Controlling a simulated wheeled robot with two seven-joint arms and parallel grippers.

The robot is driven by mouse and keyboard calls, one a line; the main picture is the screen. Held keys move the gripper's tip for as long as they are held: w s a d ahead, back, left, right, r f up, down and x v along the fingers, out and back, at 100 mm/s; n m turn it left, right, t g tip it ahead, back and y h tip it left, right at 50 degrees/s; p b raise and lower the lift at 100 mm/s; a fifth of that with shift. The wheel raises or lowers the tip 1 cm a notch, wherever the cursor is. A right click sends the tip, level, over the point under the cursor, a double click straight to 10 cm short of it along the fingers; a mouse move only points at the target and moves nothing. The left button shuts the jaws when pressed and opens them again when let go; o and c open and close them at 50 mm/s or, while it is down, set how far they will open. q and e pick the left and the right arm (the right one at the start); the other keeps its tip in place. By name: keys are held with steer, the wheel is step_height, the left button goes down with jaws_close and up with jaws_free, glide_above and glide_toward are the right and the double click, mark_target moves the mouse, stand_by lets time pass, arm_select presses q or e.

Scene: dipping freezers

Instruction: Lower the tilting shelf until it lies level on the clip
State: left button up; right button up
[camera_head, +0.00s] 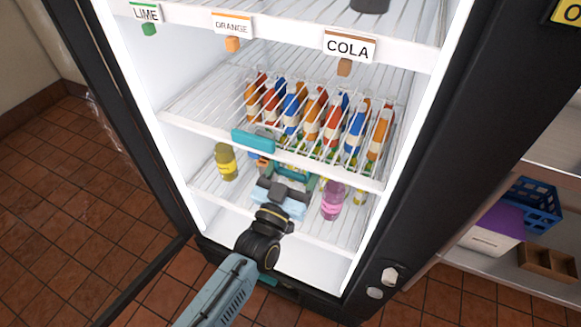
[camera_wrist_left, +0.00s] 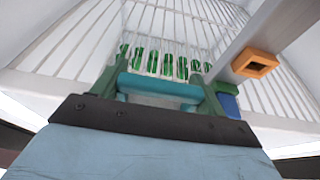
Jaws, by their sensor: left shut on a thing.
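The tilting shelf (camera_head: 190,122) is the white wire middle shelf in the freezer, with a row of cartons standing on it. Its front edge carries a teal plate (camera_head: 254,140). My left gripper (camera_head: 292,172) is below that front edge, shut on a teal bar (camera_wrist_left: 160,88) that spans between its fingers in the left wrist view. That view looks up at the underside of the wires. An orange hollow clip-like piece (camera_wrist_left: 255,64) shows there beside a white bar, with a blue block (camera_wrist_left: 228,102) near the right finger. I cannot tell whether the shelf touches the clip. My right gripper is not seen.
A yellow bottle (camera_head: 226,161) and a pink bottle (camera_head: 332,199) stand on the lower shelf, either side of my left gripper. The upper shelf carries LIME, ORANGE and COLA labels. The open door (camera_head: 115,120) is at left. A blue crate (camera_head: 532,204) is at right.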

arm_select(q)
steer(key=shift+r, duration=0.1)
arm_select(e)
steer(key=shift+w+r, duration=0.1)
arm_select(q)
steer(key=o, duration=1.4)
steer(key=shift+s+a+f, duration=0.2)
steer(key=shift+s+f, duration=0.1)
steer(key=shift+s, duration=0.1)
steer(key=p+v, duration=0.1)
steer(key=v, duration=1.1)
steer(key=shift+s+a+p, duration=0.15)
steer(key=shift+p, duration=0.25)
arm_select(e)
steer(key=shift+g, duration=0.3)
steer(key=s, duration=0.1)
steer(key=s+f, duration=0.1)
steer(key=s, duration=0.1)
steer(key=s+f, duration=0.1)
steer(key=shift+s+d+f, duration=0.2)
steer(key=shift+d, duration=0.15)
arm_select(q)
steer(key=shift+f, duration=0.1)
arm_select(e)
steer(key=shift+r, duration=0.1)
